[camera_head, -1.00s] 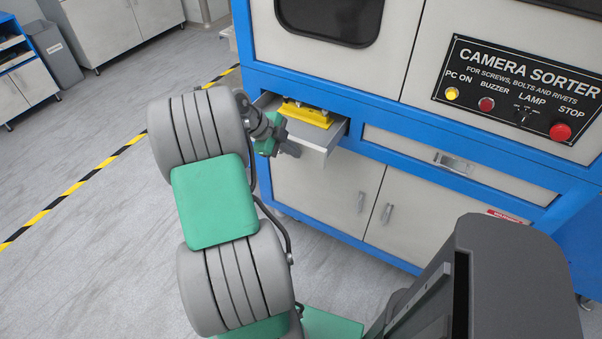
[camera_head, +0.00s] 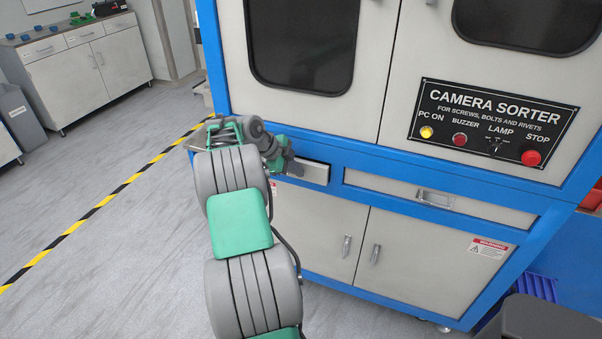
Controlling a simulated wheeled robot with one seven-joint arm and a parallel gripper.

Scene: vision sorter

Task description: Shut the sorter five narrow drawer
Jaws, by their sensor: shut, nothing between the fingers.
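The narrow drawer (camera_head: 314,173) sits in the blue frame of the camera sorter (camera_head: 330,140), below the left window. Its front looks flush or nearly flush with the frame, and its inside does not show. My gripper (camera_head: 298,169) is at the left part of the drawer front, fingers shut and empty. It seems to touch the front or be very close to it; I cannot tell which. My arm and wrist hide the drawer's left end.
A wide drawer (camera_head: 436,197) with a recessed handle is closed to the right. Two cabinet doors (camera_head: 345,245) are shut below. The control panel (camera_head: 495,125) is at upper right. Open floor (camera_head: 120,250) lies to the left, crossed by a yellow-black line.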

